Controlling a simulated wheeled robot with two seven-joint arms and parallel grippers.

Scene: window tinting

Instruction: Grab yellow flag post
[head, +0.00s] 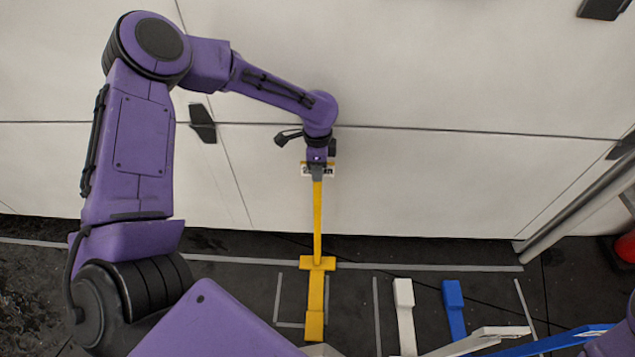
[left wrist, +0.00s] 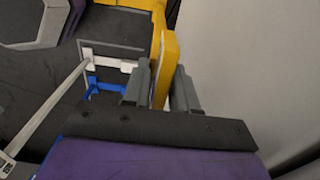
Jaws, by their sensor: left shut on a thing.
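The yellow flag post (head: 317,220) stands upright on its yellow base on the dark floor, close to the white panelled wall, in the head view. My left gripper (head: 317,172) is shut on the upper part of the post, just by a small plate with dark marks. In the left wrist view the yellow post (left wrist: 166,65) runs between the two grey fingers of my left gripper (left wrist: 160,88). My right gripper is not seen in either view.
A white post (head: 405,315) and a blue post (head: 454,310) stand on the floor right of the yellow base. Grey lines mark the floor. A grey pole (head: 575,215) leans at the right, with a red object (head: 625,247) beyond it. The white wall (head: 430,180) is close behind.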

